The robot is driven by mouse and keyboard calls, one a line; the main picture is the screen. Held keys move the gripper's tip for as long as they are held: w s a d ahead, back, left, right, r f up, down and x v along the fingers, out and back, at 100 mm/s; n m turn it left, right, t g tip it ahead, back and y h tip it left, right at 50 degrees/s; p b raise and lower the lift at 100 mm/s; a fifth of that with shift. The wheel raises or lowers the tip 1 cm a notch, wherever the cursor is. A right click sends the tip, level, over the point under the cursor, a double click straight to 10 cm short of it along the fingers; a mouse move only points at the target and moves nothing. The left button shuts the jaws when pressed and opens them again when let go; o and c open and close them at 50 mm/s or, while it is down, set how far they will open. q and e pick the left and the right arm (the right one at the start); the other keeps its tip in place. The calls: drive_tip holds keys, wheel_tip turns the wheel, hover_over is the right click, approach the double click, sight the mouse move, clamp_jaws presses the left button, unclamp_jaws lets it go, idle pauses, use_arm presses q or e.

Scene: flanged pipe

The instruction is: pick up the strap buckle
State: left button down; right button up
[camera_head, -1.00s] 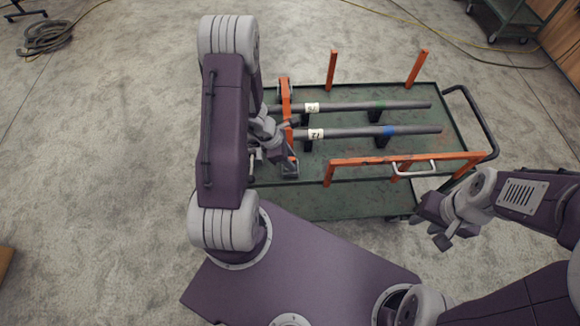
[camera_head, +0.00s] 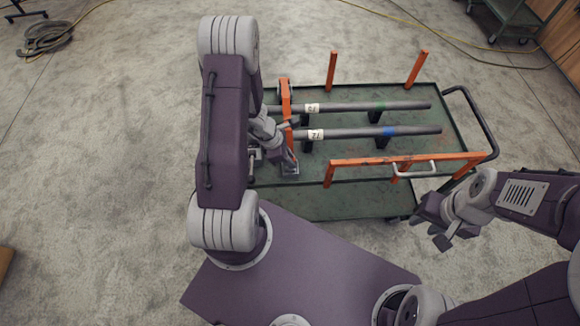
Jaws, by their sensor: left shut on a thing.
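An orange strap (camera_head: 286,98) runs across the left end of the green cart, over the ends of two grey pipes. My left gripper (camera_head: 287,163) is at the strap's near end, low over the cart's left side, and is shut on the strap buckle. The buckle itself is mostly hidden by the gripper and too small to make out clearly. My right gripper (camera_head: 431,225) hangs off the cart's near right corner, away from the strap; its fingers look apart and empty.
Orange posts (camera_head: 332,71) and an orange rail (camera_head: 400,160) border the cart (camera_head: 330,205). Concrete floor around is mostly clear.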

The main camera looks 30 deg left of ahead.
use_arm(q)
drive_tip(key=shift+r, duration=0.1)
idle(0.7)
wheel_tip(320, 180, up, 10)
drive_tip(key=p, duration=0.4)
drive_tip(key=shift+p, duration=0.4)
drive_tip(key=shift+w, duration=0.1)
